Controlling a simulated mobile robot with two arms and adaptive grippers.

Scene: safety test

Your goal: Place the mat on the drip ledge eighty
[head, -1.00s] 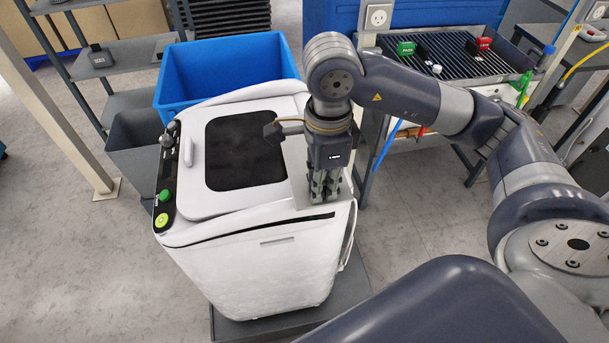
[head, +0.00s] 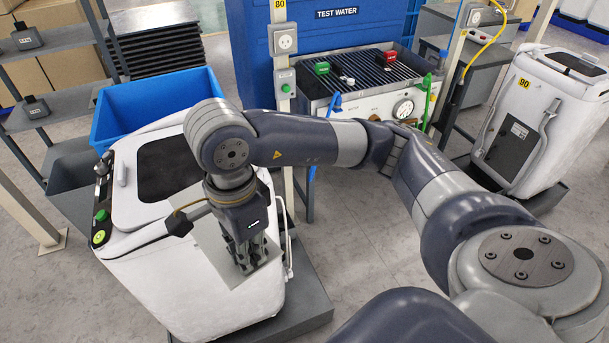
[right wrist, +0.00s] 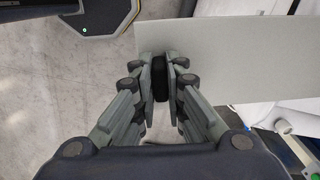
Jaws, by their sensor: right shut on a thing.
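The mat is a thin, plain grey sheet (head: 208,236). My right gripper (head: 252,262) is shut on it, above the front right part of the white machine. In the right wrist view, the right gripper (right wrist: 162,78) pinches a dark tab at the edge of the mat (right wrist: 245,60). I cannot tell which surface is the drip ledge. My left gripper is not in view.
The white machine (head: 140,278) stands on a dark plinth (head: 308,300). A blue bin (head: 150,103) is behind it. The slatted bench (head: 372,82) holds green and red blocks, with a blue TEST WATER tank (head: 345,35) behind. Grey floor (head: 350,220) lies open between.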

